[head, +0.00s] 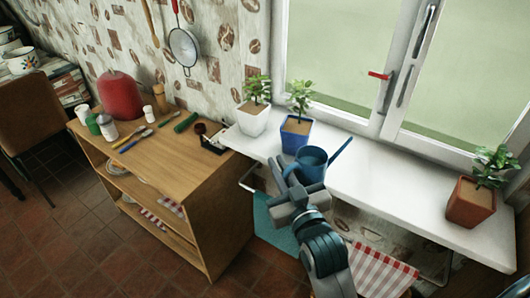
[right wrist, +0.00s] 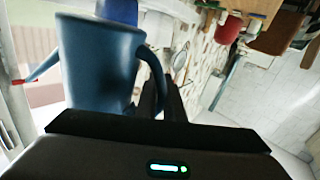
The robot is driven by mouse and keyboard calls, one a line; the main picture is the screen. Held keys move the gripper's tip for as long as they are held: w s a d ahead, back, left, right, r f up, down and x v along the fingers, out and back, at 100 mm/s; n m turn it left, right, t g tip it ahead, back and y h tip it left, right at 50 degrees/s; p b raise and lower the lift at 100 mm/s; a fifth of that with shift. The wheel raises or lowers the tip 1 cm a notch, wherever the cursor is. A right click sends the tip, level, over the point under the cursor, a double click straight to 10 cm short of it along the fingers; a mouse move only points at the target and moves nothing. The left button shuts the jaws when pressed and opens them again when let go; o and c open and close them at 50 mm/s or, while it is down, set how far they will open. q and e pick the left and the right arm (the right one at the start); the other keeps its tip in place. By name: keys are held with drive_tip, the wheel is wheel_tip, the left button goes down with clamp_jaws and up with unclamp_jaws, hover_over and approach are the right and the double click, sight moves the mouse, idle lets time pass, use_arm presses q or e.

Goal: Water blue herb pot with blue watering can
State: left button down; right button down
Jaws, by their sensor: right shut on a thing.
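The blue watering can (head: 311,163) is at the window sill, its spout pointing up and right in the head view. My right gripper (head: 297,192) is shut on its handle; the can (right wrist: 98,60) and its handle between the fingers (right wrist: 163,98) show in the right wrist view. The blue herb pot (head: 295,133) with a green plant (head: 300,95) stands on the sill just behind the can. A blue pot (right wrist: 117,10) also shows beyond the can in the right wrist view. I cannot tell whether the can touches the sill. My left gripper is not in view.
A white herb pot (head: 252,118) stands left of the blue one. A terracotta pot (head: 470,203) stands at the right of the white sill (head: 385,185). A wooden cabinet (head: 190,160) with jars and utensils is at left. Checkered cloth (head: 380,272) hangs below the sill.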

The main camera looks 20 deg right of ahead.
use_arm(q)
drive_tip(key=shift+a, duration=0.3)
use_arm(e)
drive_tip(key=shift+r, duration=0.15)
drive_tip(key=shift+a, duration=0.1)
use_arm(q)
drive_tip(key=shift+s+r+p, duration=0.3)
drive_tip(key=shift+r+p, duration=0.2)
drive_tip(key=shift+p, duration=0.05)
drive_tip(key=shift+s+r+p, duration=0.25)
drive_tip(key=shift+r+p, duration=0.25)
use_arm(e)
drive_tip(key=shift+w+a+r+n+g+y, duration=0.4)
drive_tip(key=shift+a+n+g+y, duration=0.3)
drive_tip(key=shift+n+y, duration=0.95)
drive_tip(key=shift+w+a+r+n+g+y, duration=0.45)
drive_tip(key=shift+n+g+y, duration=0.5)
drive_tip(key=shift+y, duration=1.35)
drive_tip(key=shift+w+a+r+n+g+y, duration=0.25)
drive_tip(key=shift+a+r+n+g+y, duration=0.35)
drive_tip(key=shift+n+y, duration=1.15)
drive_tip(key=shift+m, duration=0.25)
drive_tip(key=shift+f, duration=0.1)
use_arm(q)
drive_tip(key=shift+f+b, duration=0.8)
use_arm(e)
drive_tip(key=shift+s+a+f+m, duration=0.15)
drive_tip(key=shift+f+m, duration=0.55)
drive_tip(key=shift+f, duration=0.85)
